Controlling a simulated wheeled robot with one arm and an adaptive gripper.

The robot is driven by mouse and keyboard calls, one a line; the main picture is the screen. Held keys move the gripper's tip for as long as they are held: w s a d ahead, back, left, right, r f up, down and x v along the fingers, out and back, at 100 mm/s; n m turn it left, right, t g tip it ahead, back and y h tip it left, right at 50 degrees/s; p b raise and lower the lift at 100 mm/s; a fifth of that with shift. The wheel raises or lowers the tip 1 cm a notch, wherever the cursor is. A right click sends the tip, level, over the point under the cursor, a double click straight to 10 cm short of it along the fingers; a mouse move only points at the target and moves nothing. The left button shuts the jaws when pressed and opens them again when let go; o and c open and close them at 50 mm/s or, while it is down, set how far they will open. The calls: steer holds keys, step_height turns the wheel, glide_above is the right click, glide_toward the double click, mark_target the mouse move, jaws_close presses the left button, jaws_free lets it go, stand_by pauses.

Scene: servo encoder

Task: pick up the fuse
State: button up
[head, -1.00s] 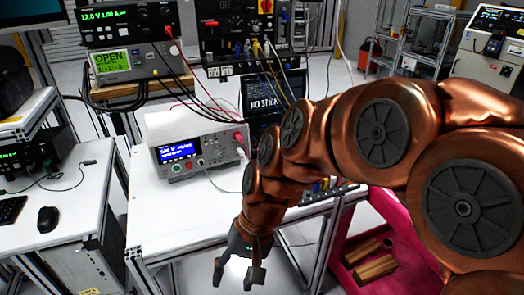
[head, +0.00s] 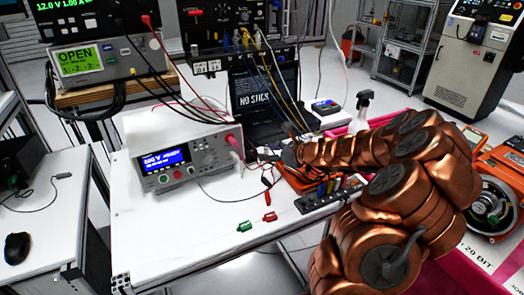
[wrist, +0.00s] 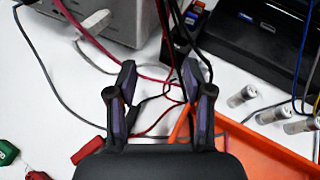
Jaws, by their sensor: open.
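Several small silvery cylinders, which look like fuses (wrist: 271,114), lie at the right of the wrist view, beside an orange tray (wrist: 262,152). I cannot tell which one is the task's fuse. My gripper (wrist: 160,80) is open, its two dark fingers apart above the white bench, left of the cylinders. Red and dark cables pass beneath and between the fingers; nothing is seen gripped. In the head view my gripper (head: 286,156) is small, over the bench just right of the white meter, and the cylinders cannot be made out.
A white meter (head: 187,158) stands left of my gripper, with cables running from it. Red and green clips (head: 257,222) lie at the bench front. A black laptop (head: 264,98) stands behind, and a black connector strip (head: 328,196) lies at right. The bench's front left is clear.

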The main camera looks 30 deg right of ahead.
mark_target(268, 149)
steer(key=d+f+m, duration=0.1)
steer(key=d, duration=0.1)
steer(key=d+f+m+h, duration=0.1)
steer(key=d, duration=0.1)
steer(key=d+f+m, duration=0.1)
steer(key=d, duration=0.1)
steer(key=shift+w+h, duration=0.15)
steer(key=shift+h, duration=0.25)
steer(key=shift+r+p+x, duration=0.2)
steer(key=shift+p+x, duration=0.15)
steer(key=shift+x, duration=1.4)
steer(key=w, duration=0.3)
steer(key=shift+f+p, duration=0.4)
steer(key=shift+x, duration=0.8)
steer(key=shift+s, duration=0.1)
steer(key=shift+c, duration=0.3)
jaws_close()
